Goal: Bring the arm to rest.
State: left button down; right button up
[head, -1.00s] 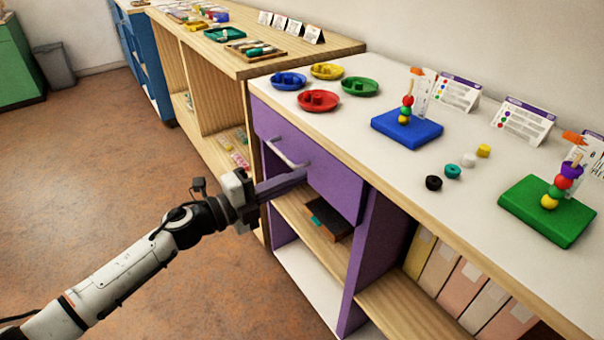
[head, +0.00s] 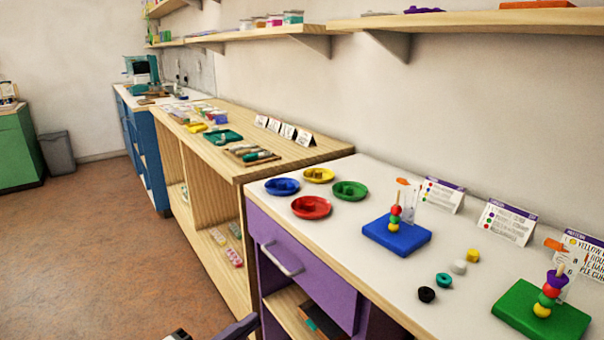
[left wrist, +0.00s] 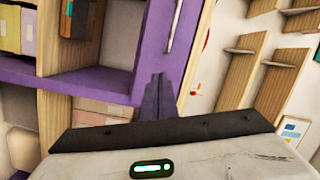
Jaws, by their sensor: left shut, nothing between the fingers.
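My left gripper (head: 243,327) shows only at the bottom edge of the head view, low in front of the purple cabinet. Its dark fingers are together and empty. In the left wrist view the closed fingers (left wrist: 159,92) point toward the purple cabinet front, with a light drawer handle (left wrist: 174,28) beyond them. Most of the left arm is out of the head view. My right gripper is in neither view.
The purple drawer (head: 300,275) has a metal handle (head: 283,260). On the white top stand a blue bead board (head: 395,236), a green bead board (head: 525,312), colored dishes (head: 311,208) and loose beads. Open floor (head: 90,250) lies to the left.

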pick_arm(q)
jog(key=s+a+f+n+g+y+p, duration=0.1)
jog(key=s+f+n+y+p, duration=0.1)
jog(key=s+n, duration=0.4)
jog(key=s+a+f+n+g+y+p, duration=0.1)
jog(key=s+f+n+g+y+p, duration=0.1)
jog(key=s+f+n+y, duration=0.2)
jog(key=s+a+f+n+g+y+p, duration=0.1)
jog(key=s+f+n+g+y+p, duration=0.1)
jog(key=s+f+n, duration=0.6)
jog(key=s+n+y+p, duration=0.1)
jog(key=s, duration=0.5)
jog(key=shift+a+n, duration=0.3)
jog(key=shift+a, duration=0.1)
jog(key=shift+s, duration=0.1)
